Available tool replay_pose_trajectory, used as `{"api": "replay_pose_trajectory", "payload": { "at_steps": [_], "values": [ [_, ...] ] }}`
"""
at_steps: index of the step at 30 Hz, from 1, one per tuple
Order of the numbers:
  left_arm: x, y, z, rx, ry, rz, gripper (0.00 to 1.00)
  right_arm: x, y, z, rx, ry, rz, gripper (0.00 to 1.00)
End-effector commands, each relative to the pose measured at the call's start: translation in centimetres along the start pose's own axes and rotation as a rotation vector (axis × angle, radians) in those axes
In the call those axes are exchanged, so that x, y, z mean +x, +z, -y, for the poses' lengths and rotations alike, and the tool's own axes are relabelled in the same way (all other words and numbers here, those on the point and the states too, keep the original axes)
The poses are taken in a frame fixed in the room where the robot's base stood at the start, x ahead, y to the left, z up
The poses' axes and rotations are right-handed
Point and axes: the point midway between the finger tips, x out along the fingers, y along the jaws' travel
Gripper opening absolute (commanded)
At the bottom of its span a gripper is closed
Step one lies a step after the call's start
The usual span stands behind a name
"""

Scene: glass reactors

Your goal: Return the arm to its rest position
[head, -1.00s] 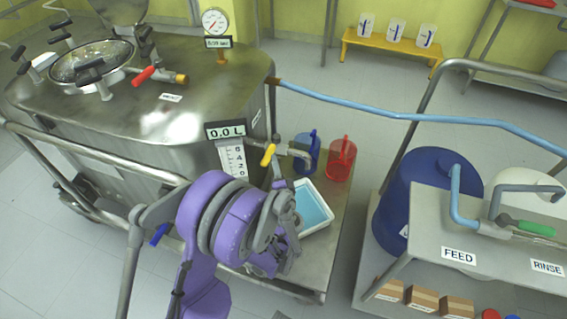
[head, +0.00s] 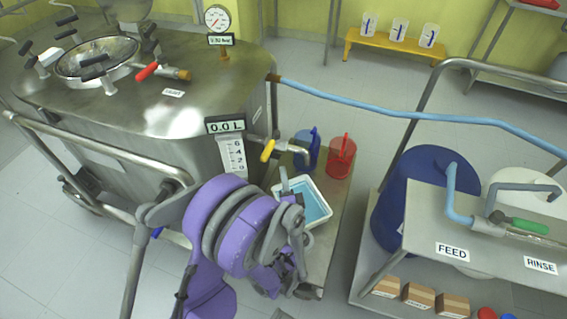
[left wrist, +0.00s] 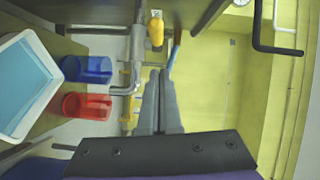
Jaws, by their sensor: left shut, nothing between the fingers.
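My left arm, purple and grey, stands in front of the steel reactor (head: 150,110) in the head view. Its gripper end is mostly hidden behind its own links there. In the left wrist view my left gripper (left wrist: 163,80) is shut and empty, with its two grey fingers together. The fingers point toward the yellow wall, apart from the outlet pipe (left wrist: 138,50) and its yellow valve handle (left wrist: 156,30). That handle also shows in the head view (head: 267,150). My right gripper is in neither view.
A blue jug (head: 306,150), a red jug (head: 341,157) and a white tray of blue liquid (head: 325,193) stand on the reactor's shelf. Open floor (head: 340,85) lies behind.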

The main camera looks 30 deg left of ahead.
Motion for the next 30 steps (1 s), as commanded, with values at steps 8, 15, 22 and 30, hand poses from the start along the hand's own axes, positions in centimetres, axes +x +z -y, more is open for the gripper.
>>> {"api": "replay_pose_trajectory", "payload": {
  "at_steps": [8,15,22,30],
  "values": [
    [-3.7,0.8,0.1,0.000,0.001,-0.003,0.00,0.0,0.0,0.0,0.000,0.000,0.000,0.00],
    [-4.1,1.0,0.1,0.000,0.000,-0.001,0.00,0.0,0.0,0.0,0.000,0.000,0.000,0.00],
    [-4.0,1.9,0.3,-0.042,0.069,0.043,0.00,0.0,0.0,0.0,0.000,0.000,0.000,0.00],
    [-6.9,5.6,-0.1,-0.256,0.418,0.231,0.00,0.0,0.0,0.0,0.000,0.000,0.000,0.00]
  ]
}}
